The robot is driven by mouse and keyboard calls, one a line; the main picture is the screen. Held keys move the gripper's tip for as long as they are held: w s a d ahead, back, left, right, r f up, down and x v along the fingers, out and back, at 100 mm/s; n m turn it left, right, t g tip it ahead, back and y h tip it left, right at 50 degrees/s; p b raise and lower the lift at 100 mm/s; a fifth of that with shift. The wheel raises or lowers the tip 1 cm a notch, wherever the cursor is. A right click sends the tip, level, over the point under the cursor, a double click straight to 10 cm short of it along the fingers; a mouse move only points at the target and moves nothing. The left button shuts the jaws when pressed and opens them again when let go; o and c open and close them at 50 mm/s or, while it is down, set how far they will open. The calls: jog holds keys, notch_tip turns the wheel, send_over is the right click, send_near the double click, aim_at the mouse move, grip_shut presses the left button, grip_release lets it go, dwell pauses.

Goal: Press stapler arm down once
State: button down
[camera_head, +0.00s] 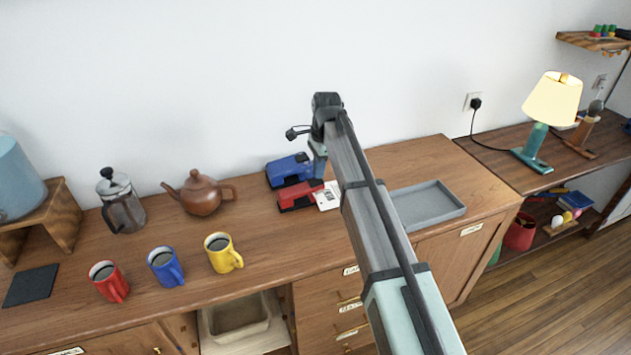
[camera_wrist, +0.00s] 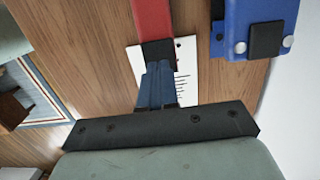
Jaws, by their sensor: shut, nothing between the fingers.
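The red stapler (camera_head: 298,194) lies on the wooden cabinet top, its right end by a white paper with printed lines (camera_head: 328,196). In the wrist view the red stapler (camera_wrist: 152,18) runs in from the top edge and ends in a dark tip over the paper (camera_wrist: 186,80). My gripper (camera_wrist: 157,66) is shut and empty, its blue fingers together over the paper and overlapping the dark tip in view. I cannot tell whether they touch it. In the head view my gripper (camera_head: 319,170) is above the stapler's right end, partly hidden by my arm.
A blue hole punch (camera_head: 289,170) is just behind the stapler; it also shows in the wrist view (camera_wrist: 262,22). A grey tray (camera_head: 455,212) lies to the right. A brown teapot (camera_head: 202,195) and a yellow mug (camera_head: 219,254) stand to the left. Bare wood lies in front of the stapler.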

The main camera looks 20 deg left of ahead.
aim_at(318, 180)
jog(key=shift+f, duration=0.35)
jog(key=shift+f, duration=0.1)
jog(key=shift+f, duration=1.15)
jog(key=shift+w+d+r, duration=0.25)
jog(key=shift+w+d, duration=0.25)
jog(key=shift+d, duration=0.05)
jog(key=shift+w+d+r, duration=0.25)
jog(key=shift+w+d, duration=0.25)
notch_tip(318, 180, up, 14)
jog(key=w, duration=0.1)
jog(key=shift+d, duration=0.45)
jog(key=shift+f, duration=0.15)
